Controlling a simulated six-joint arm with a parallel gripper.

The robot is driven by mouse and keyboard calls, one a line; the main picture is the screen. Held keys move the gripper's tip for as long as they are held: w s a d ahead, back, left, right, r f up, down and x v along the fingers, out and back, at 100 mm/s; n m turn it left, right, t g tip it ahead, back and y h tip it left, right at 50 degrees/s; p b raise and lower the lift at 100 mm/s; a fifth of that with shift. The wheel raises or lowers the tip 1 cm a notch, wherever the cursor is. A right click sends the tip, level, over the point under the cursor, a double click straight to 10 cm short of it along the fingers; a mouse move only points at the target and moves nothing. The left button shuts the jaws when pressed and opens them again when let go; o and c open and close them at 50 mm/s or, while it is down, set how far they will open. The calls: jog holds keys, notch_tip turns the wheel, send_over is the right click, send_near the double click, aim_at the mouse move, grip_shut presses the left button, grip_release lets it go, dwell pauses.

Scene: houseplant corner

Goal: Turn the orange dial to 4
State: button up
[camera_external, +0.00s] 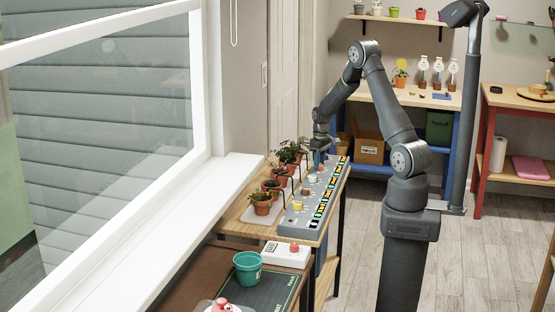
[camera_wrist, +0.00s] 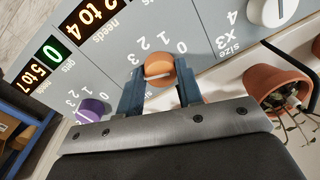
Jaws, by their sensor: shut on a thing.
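The orange dial (camera_wrist: 158,68) is a round knob on the grey panel (camera_wrist: 112,58), with a pale line across its face. In the wrist view my gripper (camera_wrist: 160,88) has one finger on each side of it and is shut on it. Printed numbers 0, 1, 2 and 3 arc around the dial's far side; a 4 by this dial is not visible, and the left finger covers part of the scale. Which number the line marks is hard to tell. In the external view my gripper (camera_external: 320,145) is low over the far end of the panel and hides this dial.
A purple dial (camera_wrist: 90,110) is to the left and a white dial (camera_wrist: 270,12) at the upper right. A terracotta pot (camera_wrist: 275,88) stands close on the right. In the external view, several potted plants (camera_external: 262,205) line the panel's left side; a green pot (camera_external: 248,268) is nearer.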

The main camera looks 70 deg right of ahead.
jog(key=shift+n, duration=0.8)
jog(key=o, duration=1)
jog(key=shift+c, duration=0.2)
jog(key=shift+r, duration=0.1)
notch_tip(320, 180, up, 17)
jog(key=d, duration=0.1)
